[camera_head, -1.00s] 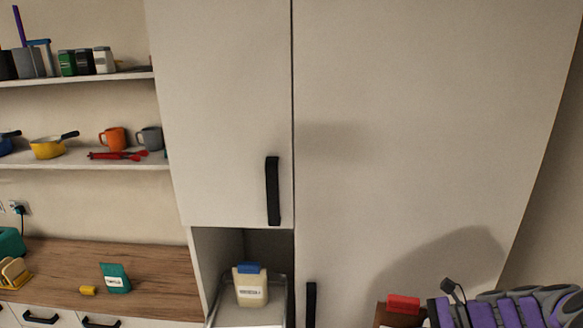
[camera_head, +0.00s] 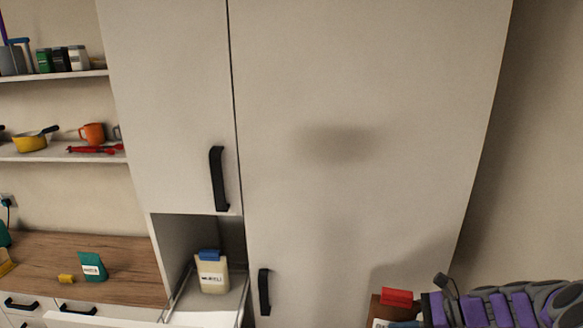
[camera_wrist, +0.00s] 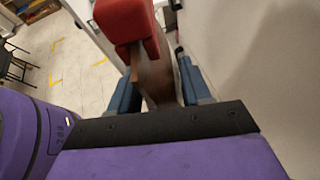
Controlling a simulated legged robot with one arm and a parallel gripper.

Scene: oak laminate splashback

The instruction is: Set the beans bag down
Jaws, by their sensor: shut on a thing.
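A brown bag with a red clip on top (camera_head: 391,302) is at the lower right of the head view, at the end of my purple and grey arm. I take it for the beans bag; most of its label is cut off by the frame. In the wrist view the brown bag (camera_wrist: 152,75) stands between the two blue fingers of my gripper (camera_wrist: 158,90), which is shut on it. The red clip (camera_wrist: 128,22) sticks out beyond the fingers. What lies under the bag is hidden.
Tall pale cabinet doors with black handles (camera_head: 218,180) fill the middle. A cream bag with a blue clip (camera_head: 211,273) stands in an open niche. A wall is at right.

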